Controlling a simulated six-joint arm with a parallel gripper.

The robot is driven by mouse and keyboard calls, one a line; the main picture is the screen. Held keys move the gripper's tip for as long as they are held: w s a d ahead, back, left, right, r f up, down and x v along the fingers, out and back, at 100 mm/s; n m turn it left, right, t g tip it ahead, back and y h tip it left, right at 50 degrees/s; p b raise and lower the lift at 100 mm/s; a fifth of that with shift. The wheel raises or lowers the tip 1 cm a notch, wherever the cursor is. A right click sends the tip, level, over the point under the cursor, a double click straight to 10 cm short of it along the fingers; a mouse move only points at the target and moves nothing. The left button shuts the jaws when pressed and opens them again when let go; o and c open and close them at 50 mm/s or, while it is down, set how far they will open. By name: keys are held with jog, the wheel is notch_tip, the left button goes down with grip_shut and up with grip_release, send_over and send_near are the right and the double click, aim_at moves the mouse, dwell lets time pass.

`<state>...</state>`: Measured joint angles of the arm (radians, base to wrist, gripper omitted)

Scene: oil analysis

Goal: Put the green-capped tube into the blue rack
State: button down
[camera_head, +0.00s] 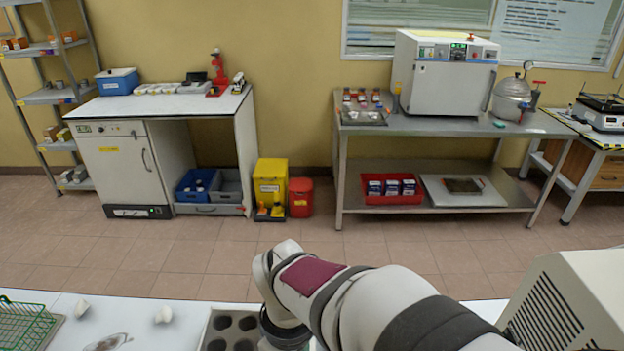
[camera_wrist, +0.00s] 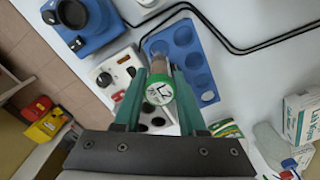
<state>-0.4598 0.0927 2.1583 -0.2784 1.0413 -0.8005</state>
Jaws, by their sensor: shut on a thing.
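In the wrist view, my gripper (camera_wrist: 160,80) has two green fingers shut on the green-capped tube (camera_wrist: 159,92). The round cap faces the camera and carries a white label with dark writing. The blue rack (camera_wrist: 207,96) lies beyond and to the right of the tube, with several round holes showing. The tube's far end overlaps the rack's left side in the picture. I cannot tell whether it touches the rack. In the head view my arm hides the gripper, tube and blue rack.
A grey block with round holes (camera_head: 212,335) stands beside my arm. A green wire basket (camera_head: 25,325) is at the left. In the wrist view, a white device with knobs (camera_wrist: 104,62), a blue device (camera_wrist: 90,38), a black cable (camera_wrist: 240,50) and a glove box (camera_wrist: 302,118) surround the rack.

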notch_tip(320, 180, down, 9)
jog(key=shift+f, duration=0.1)
dwell(0.4)
jog(key=shift+c, duration=1.9)
grip_release()
jog(key=r, duration=1.5)
jog(key=shift+s+d+r, duration=0.1)
jog(key=shift+d+r, duration=0.15)
jog(key=shift+r, duration=0.1)
jog(key=s+d+f+m+y, duration=0.1)
jog(key=s+d+f+m, duration=0.1)
jog(key=s+d+m, duration=0.7)
jog(key=s+m, duration=0.4)
jog(key=m, duration=0.3)
jog(key=shift+s+f+m+y, duration=0.2)
jog(key=shift+f+m+y, duration=0.05)
jog(key=shift+m+y, duration=0.15)
jog(key=shift+d, duration=0.1)
